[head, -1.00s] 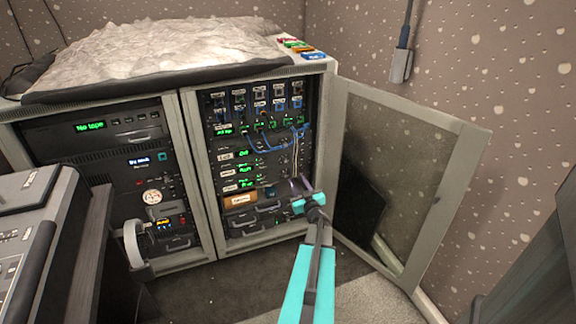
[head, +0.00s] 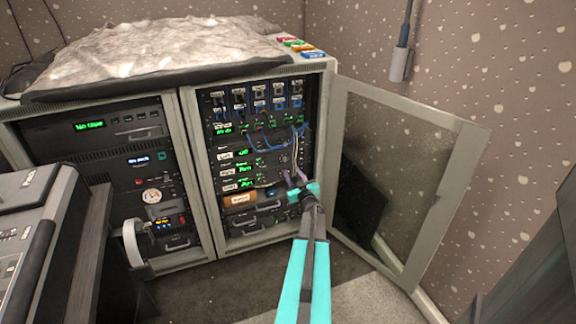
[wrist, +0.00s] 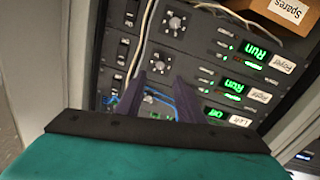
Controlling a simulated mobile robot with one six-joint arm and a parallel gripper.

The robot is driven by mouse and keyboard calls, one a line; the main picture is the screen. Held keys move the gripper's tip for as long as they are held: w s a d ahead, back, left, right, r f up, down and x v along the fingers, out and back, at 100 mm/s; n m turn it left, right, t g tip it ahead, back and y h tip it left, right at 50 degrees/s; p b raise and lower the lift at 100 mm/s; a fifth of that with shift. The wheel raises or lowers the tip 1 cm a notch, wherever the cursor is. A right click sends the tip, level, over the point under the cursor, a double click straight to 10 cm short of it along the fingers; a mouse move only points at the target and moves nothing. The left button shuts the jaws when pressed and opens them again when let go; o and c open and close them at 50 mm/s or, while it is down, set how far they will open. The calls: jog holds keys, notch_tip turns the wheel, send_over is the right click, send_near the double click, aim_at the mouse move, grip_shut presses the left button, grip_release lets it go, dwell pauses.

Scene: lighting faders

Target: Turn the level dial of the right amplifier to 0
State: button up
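Three stacked amplifiers sit in the open right-hand rack. The middle one, which I take as the right amplifier (head: 243,168), has a green display and a label too small to read surely. In the wrist view it shows a lit "Run" display (wrist: 234,87). Its round level dial (wrist: 158,63) is just beyond my fingertips, roughly between them; its pointer setting cannot be read. My gripper (head: 296,174) is open, its two purple fingers spread and empty in the wrist view (wrist: 161,76). I cannot tell whether either finger touches the dial.
Another dial (wrist: 175,22) belongs to the foyer amplifier, and a further one (wrist: 149,98) to the left amplifier. Blue and white cables hang close to the dials. A "Spares" box (head: 240,199) sits below. The open rack door (head: 448,195) stands to the right.

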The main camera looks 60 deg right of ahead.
aim_at(286, 161)
jog(key=shift+x, duration=3.95)
jog(key=shift+a, duration=0.1)
grip_shut()
